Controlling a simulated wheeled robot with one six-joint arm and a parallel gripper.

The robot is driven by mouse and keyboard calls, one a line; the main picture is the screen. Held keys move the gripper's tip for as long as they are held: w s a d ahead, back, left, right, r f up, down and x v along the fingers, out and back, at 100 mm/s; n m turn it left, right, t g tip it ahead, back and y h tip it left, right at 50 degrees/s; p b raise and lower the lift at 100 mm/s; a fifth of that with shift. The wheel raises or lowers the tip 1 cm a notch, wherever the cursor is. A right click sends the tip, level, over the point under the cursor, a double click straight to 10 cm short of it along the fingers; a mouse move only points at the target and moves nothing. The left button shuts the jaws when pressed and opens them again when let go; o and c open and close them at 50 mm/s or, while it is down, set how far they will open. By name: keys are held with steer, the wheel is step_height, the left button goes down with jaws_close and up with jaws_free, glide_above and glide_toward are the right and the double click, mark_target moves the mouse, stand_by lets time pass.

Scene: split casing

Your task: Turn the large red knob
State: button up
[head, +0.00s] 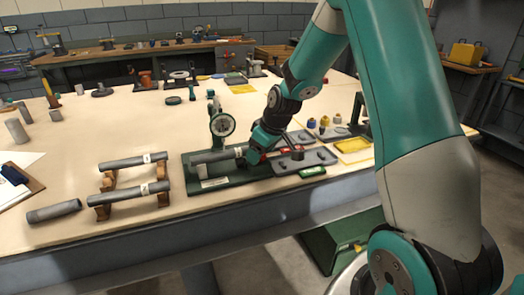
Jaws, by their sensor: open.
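My gripper (249,157) reaches down to the right part of a dark green fixture (222,184) near the table's front edge. The jaws are small and dark here; nothing can be made out between them. The fixture carries a grey cylinder (212,156) lying flat, with a round dial gauge (222,125) standing behind it. Small red parts (287,150) show just right of the gripper. I cannot tell whether one of these is the large red knob, or whether the gripper touches it; my wrist hides part of this area.
Grey tubes (128,193) rest on brown cradles left of the fixture, and a loose tube (54,211) lies further left. A grey tray (305,160), small bottles and a yellow tray (353,145) are to the right. Open table lies behind the tubes.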

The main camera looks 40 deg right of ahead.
steer(key=c, duration=0.9)
steer(key=shift+d, duration=0.25)
steer(key=shift+c, duration=0.2)
steer(key=shift+a, duration=0.2)
steer(key=shift+a+m+h, duration=0.1)
steer(key=shift+m+h, duration=0.3)
steer(key=shift+m, duration=0.6)
steer(key=m+h, duration=0.1)
steer(key=m, duration=0.1)
steer(key=m+h+p, duration=0.1)
steer(key=m, duration=0.2)
steer(key=shift+a+m, duration=0.1)
steer(key=shift+m, duration=0.2)
steer(key=o, duration=0.9)
